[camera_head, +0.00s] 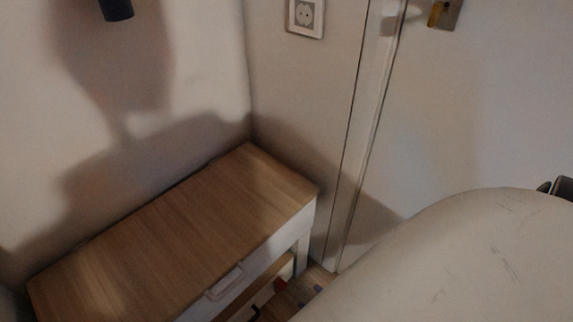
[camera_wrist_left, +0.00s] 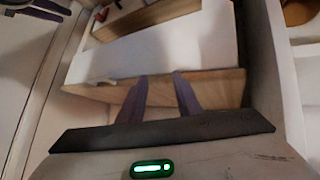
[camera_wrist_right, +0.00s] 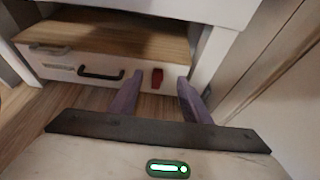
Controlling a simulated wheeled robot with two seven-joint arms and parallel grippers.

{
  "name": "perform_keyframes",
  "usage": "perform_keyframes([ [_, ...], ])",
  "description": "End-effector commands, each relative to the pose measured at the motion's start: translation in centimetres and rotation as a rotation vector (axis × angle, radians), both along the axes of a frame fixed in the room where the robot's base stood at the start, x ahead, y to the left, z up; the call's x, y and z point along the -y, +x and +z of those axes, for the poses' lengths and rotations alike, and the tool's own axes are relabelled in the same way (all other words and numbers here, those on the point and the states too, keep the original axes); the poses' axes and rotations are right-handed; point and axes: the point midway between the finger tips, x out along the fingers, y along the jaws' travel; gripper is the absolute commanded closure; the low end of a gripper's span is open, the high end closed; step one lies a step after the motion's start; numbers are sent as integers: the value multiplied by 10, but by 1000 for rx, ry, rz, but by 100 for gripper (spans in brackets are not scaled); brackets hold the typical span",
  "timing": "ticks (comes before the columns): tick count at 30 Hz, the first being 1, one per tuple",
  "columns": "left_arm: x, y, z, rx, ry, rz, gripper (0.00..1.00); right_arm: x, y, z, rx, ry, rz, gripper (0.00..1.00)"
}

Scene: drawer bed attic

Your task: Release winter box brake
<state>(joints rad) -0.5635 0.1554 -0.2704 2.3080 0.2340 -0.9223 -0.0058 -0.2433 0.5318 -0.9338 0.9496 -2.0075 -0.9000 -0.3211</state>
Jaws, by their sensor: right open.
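In the right wrist view, a low box with a white front (camera_wrist_right: 122,82) sits under a white and wood unit, its wooden top showing. A small red piece (camera_wrist_right: 157,78), which looks like the brake, is at the right part of that front. My right gripper (camera_wrist_right: 160,80) is open, its purple fingers on either side of the red piece in the picture; I cannot tell if they touch it. The red piece also shows in the head view (camera_head: 281,284). In the left wrist view my left gripper (camera_wrist_left: 160,76) is open and empty before a white and wood surface.
The box front carries a dark handle (camera_wrist_right: 100,73) and a pale fitting (camera_wrist_right: 48,50). In the head view a wood-topped cabinet (camera_head: 170,235) with a white drawer handle (camera_head: 226,282) stands in the corner. My pale right arm covers the lower right.

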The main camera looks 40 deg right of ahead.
Motion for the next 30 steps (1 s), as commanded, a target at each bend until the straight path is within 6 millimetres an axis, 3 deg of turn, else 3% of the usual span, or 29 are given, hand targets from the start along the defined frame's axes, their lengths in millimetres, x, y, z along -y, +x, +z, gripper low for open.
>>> perform_keyframes([
  [1, 4, 0, -19, 5, -8, -12, 69, 0, 0, -28, 0, -1, 0, 56],
  [4, 8, -1, -24, 4, -16, -29, 69, 0, 0, -43, 0, 0, 0, 56],
  [11, 13, -3, -24, 6, -32, -45, 69, -1, 6, -54, 2, 1, -1, 56],
  [24, 25, 0, -6, 72, -120, -47, 69, -6, 75, -83, 3, 0, -2, 56],
  [30, 28, 0, 1, 91, -149, -49, 69, -7, 92, -89, 1, 1, -3, 56],
])
